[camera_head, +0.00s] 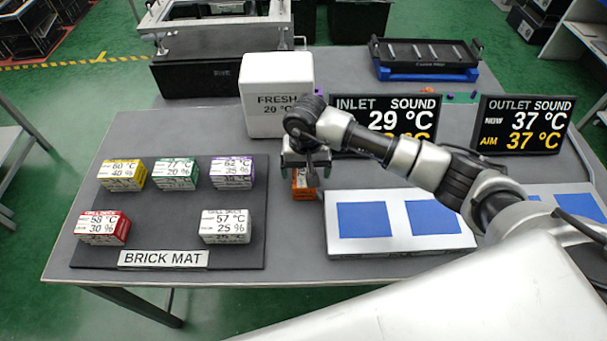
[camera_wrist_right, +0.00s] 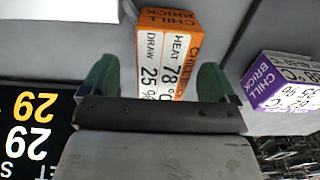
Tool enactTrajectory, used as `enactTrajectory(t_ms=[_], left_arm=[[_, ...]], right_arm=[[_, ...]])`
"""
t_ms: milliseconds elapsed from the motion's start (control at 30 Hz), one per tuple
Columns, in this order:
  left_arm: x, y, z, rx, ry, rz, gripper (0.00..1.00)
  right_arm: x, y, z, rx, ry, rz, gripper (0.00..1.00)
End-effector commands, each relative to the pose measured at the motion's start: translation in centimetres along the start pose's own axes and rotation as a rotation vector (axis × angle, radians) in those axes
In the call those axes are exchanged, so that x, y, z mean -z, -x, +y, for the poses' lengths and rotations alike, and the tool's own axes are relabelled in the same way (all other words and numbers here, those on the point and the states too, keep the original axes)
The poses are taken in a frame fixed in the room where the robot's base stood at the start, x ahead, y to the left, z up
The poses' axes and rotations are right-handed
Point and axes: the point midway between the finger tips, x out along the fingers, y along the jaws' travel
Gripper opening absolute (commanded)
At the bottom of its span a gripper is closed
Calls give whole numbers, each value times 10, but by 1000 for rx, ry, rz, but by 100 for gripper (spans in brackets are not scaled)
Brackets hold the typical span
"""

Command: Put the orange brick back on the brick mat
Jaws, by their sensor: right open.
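The orange brick (camera_head: 304,192) stands on the table between the mat and a white panel, partly hidden by my right gripper (camera_head: 306,166) in the head view. In the right wrist view the orange brick (camera_wrist_right: 168,45) shows CHILL BRICK, HEAT 78 °C and DRAW 25 %. The right gripper's green fingers (camera_wrist_right: 157,80) are open, one to each side of the brick, with gaps visible. The dark brick mat (camera_head: 155,208) lies at the left with yellow, green, purple, red and white bricks on it. My left gripper is not in view.
A white panel (camera_head: 385,243) with blue squares lies right of the orange brick. A white FRESH box (camera_head: 275,75) and the inlet (camera_head: 385,105) and outlet (camera_head: 522,115) displays stand behind. The mat's front middle between the red and white bricks is bare.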

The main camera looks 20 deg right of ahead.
Motion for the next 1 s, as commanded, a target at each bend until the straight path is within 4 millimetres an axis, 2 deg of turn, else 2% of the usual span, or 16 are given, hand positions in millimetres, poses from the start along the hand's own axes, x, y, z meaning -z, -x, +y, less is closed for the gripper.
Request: enactTrajectory(t_ms=[133,333,1000], left_arm=[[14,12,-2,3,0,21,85],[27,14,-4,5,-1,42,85],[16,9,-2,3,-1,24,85]], right_arm=[[1,-20,-5,0,0,-7,89],[3,-43,-5,0,0,-3,89],[3,-48,-5,1,1,-1,89]])
